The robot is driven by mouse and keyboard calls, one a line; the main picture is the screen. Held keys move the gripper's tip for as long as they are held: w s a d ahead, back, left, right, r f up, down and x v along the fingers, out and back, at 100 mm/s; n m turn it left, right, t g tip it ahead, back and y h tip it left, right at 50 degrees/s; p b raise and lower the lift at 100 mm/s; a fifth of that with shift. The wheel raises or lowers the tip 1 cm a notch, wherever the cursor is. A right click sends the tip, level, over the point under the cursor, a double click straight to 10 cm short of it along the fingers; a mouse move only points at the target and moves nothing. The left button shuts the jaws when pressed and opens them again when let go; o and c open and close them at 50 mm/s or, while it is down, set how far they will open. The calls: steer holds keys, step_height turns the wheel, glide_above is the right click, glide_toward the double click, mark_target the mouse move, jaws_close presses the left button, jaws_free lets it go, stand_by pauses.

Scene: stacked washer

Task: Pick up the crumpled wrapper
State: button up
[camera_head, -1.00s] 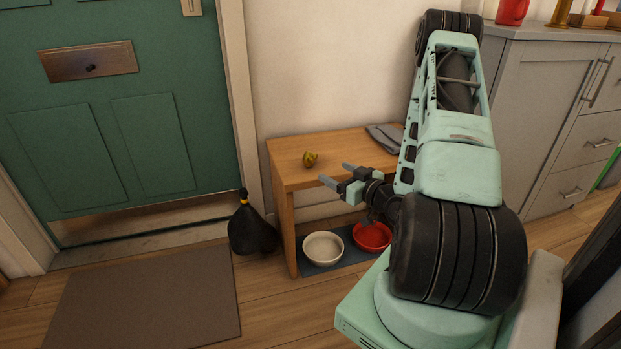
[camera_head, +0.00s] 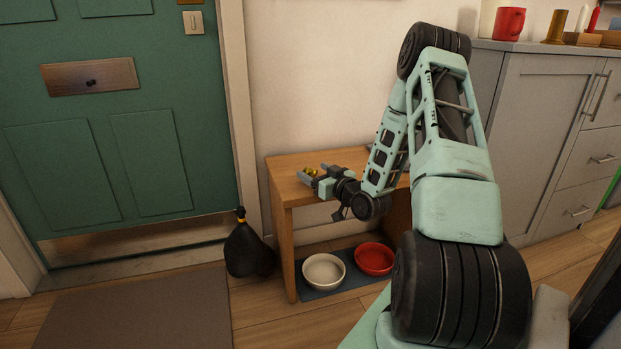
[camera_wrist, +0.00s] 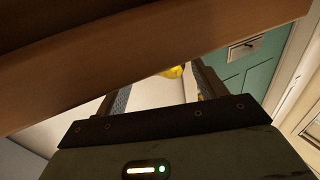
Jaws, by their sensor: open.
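The crumpled wrapper (camera_head: 311,171) is a small yellow-gold lump on the wooden table (camera_head: 284,163). My gripper (camera_head: 314,174) is low over the table top at the wrapper, with its fingers apart. In the head view the fingers partly cover the wrapper. In the wrist view the wrapper (camera_wrist: 174,72) shows as a yellow patch beyond and between the open fingers (camera_wrist: 164,90), partly hidden by the wooden table edge (camera_wrist: 120,65). Nothing is held. I cannot tell whether the fingers touch the wrapper.
A white bowl (camera_head: 323,271) and a red bowl (camera_head: 374,259) stand on a mat under the table. A black bag (camera_head: 248,250) sits on the floor left of it. The green door (camera_head: 120,120) is at left, a grey cabinet (camera_head: 540,130) at right.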

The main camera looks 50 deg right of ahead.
mark_target(307, 164)
steer(key=w, duration=0.1)
steer(key=w+b, duration=0.1)
steer(key=w, duration=0.1)
steer(key=w+d+b, duration=0.1)
steer(key=shift+w+r, duration=0.25)
steer(key=shift+w, duration=0.05)
steer(key=c, duration=1)
steer(key=shift+c, duration=0.2)
steer(key=shift+r+p, duration=0.3)
steer(key=shift+p, duration=0.4)
